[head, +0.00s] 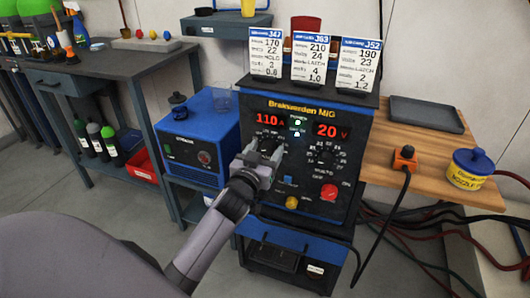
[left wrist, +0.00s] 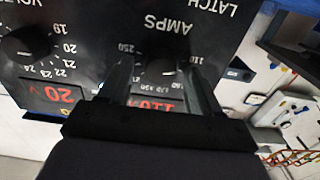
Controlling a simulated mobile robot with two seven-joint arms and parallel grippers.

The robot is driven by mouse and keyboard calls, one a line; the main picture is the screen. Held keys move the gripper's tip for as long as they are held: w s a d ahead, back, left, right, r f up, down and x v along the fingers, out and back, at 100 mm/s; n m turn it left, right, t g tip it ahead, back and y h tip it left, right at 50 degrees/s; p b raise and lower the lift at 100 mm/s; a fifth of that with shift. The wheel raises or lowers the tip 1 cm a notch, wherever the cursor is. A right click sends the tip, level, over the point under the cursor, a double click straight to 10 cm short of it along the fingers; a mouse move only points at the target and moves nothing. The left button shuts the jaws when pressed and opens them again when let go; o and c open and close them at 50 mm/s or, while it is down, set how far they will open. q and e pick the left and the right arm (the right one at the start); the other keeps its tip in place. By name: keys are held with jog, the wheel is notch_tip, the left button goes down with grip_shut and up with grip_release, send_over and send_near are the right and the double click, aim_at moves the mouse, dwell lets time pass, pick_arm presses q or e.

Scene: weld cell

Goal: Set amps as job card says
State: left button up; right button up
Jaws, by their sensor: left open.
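The blue and black welder (head: 362,120) shows 110 on its red amps display (head: 270,119) and 20 on its volts display (head: 331,131). Three job cards stand on top: J47 (head: 266,54) reads 170, J63 (head: 312,60) reads 210, J52 (head: 359,66) reads 190. My left gripper (head: 266,146) is at the amps knob, which it mostly hides in the head view. In the left wrist view, which is upside down, the open fingers (left wrist: 160,75) stand either side of the dark amps knob (left wrist: 158,66); contact cannot be told. My right gripper is not in view.
The volts knob (head: 324,154) is right of the amps knob. A blue box (head: 195,135) stands left. A wooden table (head: 430,140) at right holds a tray and a nozzle tub (head: 470,170).

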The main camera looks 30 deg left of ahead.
pick_arm(q)
jog(key=c, duration=1)
